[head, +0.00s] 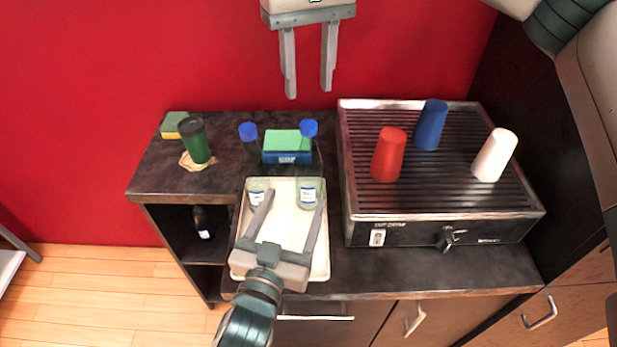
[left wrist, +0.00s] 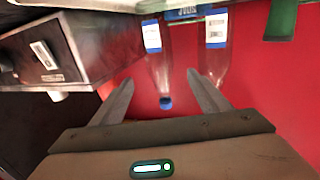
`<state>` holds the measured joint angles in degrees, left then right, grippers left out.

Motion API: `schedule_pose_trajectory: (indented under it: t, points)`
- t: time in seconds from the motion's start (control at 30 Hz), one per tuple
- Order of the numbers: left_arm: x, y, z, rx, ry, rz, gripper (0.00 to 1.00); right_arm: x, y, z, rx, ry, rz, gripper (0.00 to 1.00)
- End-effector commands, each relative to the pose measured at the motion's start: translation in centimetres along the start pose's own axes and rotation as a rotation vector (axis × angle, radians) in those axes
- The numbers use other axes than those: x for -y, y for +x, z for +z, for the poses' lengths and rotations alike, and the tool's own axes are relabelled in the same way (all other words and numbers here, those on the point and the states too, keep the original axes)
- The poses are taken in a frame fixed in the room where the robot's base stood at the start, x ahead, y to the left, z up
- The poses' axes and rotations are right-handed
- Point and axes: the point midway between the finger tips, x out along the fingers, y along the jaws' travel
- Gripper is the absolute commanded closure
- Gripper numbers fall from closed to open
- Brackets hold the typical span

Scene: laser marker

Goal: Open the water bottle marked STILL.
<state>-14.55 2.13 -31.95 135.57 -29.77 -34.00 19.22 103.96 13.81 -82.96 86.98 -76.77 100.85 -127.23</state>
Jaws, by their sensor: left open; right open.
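Two clear water bottles with blue caps and white labels stand upright on the white tray (head: 322,262). One is the left bottle (head: 257,198), the other the right bottle (head: 308,195). The label print is too small to read, so I cannot tell which is STILL. My left gripper (head: 294,200) is open over the tray, close to both bottles. In the left wrist view, the bottle nearer the grill (left wrist: 160,68) shows between the open fingers, its blue cap (left wrist: 166,103) included; the other bottle (left wrist: 215,58) shows beside it, its cap hidden. My right gripper (head: 309,93) is open and empty, above and behind the bottles.
A grill (head: 440,205) with a red cup (head: 388,155), a blue cup (head: 430,125) and a white cup (head: 494,156) stands on the right. A green-topped blue box (head: 287,147) is behind the bottles. A dark green cup (head: 195,140) and a sponge (head: 172,125) are at left.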

Motion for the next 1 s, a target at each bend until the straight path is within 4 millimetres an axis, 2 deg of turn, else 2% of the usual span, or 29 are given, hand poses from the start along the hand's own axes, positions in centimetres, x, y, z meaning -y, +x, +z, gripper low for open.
schedule_pose_trajectory:
  t: [0.6,0.8,1.0]
  points:
    - [0.0,9.7,0.0,-0.001,0.001,0.0,0.31,0.0,0.0,0.0,0.0,0.0,0.0,0.59]
    - [0.0,11.4,0.0,0.0,0.0,0.0,0.31,0.0,0.0,0.0,0.0,0.0,0.0,0.59]
    - [0.0,11.8,0.0,0.0,0.0,0.0,0.31,0.0,0.0,0.0,0.0,0.0,0.0,0.59]
